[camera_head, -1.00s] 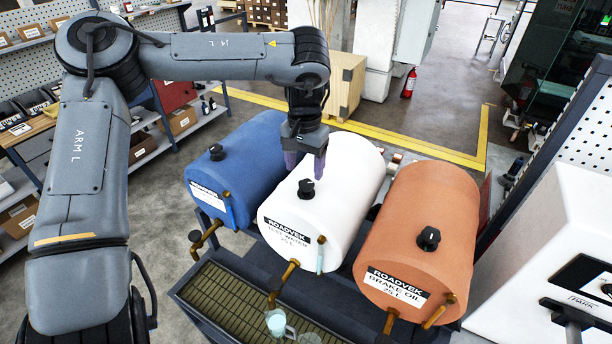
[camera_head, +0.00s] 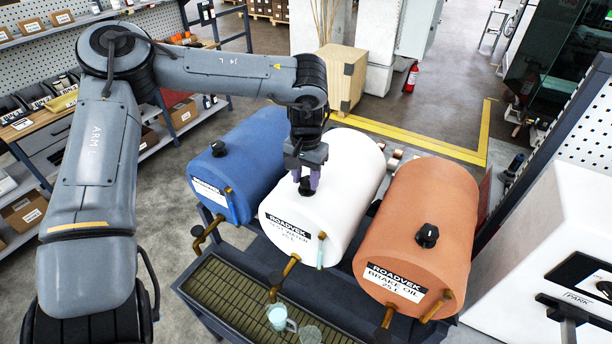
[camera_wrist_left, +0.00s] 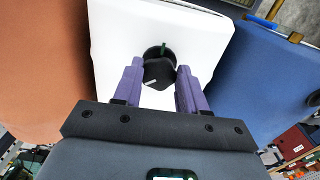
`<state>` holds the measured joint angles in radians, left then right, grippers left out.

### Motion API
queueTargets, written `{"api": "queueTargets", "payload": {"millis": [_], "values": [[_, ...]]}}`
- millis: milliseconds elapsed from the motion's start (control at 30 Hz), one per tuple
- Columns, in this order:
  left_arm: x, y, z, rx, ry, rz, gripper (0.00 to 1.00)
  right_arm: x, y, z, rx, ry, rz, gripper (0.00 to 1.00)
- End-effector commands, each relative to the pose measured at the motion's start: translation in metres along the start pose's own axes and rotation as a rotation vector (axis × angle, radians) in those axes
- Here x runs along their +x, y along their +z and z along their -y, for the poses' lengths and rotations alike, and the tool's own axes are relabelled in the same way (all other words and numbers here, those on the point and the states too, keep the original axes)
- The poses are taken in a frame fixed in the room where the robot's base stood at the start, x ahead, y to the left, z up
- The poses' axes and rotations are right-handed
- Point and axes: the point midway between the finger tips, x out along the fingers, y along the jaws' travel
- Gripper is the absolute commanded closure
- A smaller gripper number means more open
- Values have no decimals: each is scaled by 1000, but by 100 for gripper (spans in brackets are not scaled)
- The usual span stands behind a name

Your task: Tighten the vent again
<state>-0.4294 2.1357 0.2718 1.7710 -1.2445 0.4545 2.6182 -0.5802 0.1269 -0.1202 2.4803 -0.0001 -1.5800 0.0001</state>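The white test water drum (camera_head: 335,200) lies between the blue drum (camera_head: 240,160) and the orange brake oil drum (camera_head: 430,210). Its black vent knob (camera_head: 306,187) is on top, partly hidden by my left gripper (camera_head: 302,184). In the left wrist view the knob (camera_wrist_left: 159,72) sits between the two purple fingers of my left gripper (camera_wrist_left: 160,80), with a dark ring and a small green piece just beyond it. The fingers are apart, one on each side of the knob. I cannot tell whether they touch it. My right gripper is not in view.
The other drums have black knobs too, on the blue (camera_head: 217,149) and the orange (camera_head: 427,236). A glass jug (camera_head: 277,318) stands on the drip grate (camera_head: 228,296) under the taps. A white cabinet (camera_head: 550,230) stands at the right.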

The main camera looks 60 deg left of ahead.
Motion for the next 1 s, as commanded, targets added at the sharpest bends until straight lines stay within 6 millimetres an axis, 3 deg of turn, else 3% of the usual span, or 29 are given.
{"api": "queueTargets", "payload": {"millis": [33,133,567,1000], "values": [[0,0,0,0,0,0,74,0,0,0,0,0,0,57],[0,0,0,0,0,0,89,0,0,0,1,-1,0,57],[1,0,1,93,-2,-1,89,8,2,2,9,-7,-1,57],[1,-1,3,462,-1,-2,89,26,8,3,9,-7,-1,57]]}}
